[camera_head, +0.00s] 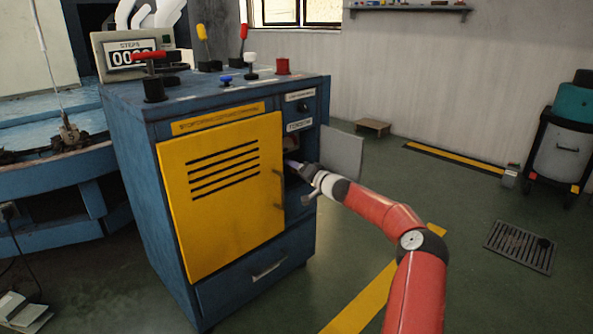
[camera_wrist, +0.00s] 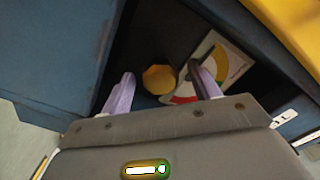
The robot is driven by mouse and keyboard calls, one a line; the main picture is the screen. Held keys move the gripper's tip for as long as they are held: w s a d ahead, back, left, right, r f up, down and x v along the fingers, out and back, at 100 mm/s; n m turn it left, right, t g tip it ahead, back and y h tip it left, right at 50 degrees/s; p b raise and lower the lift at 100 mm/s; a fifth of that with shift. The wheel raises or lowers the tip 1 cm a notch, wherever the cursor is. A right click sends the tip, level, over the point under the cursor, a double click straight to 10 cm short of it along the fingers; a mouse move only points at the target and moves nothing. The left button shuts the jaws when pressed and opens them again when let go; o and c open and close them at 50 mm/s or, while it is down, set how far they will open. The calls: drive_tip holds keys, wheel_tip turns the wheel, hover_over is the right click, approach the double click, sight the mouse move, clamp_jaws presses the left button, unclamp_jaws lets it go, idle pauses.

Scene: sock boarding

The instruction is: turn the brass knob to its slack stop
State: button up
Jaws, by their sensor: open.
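The brass knob (camera_wrist: 159,79) shows in the wrist view as a faceted yellow disc inside a dark compartment. A dial plate (camera_wrist: 232,62) with white, yellow and red sectors lies right beside it. My gripper (camera_wrist: 161,70) is open, with one pale purple finger on each side of the knob and a visible gap to it on the left. I cannot tell how deep the fingers reach along it. In the head view my gripper (camera_head: 293,164) points into the small open compartment at the cabinet's right; the knob cannot be made out there.
The blue cabinet (camera_head: 136,165) has a closed yellow slatted door (camera_head: 225,225) left of the compartment. A grey compartment door (camera_head: 342,152) stands open to the right, close to my arm. Levers and a counter (camera_head: 130,54) stand on top. The floor to the right is mostly free.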

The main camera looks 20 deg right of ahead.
drive_tip(key=v, duration=0.7)
drive_tip(key=shift+s+d, duration=0.15)
drive_tip(key=shift+s, duration=0.2)
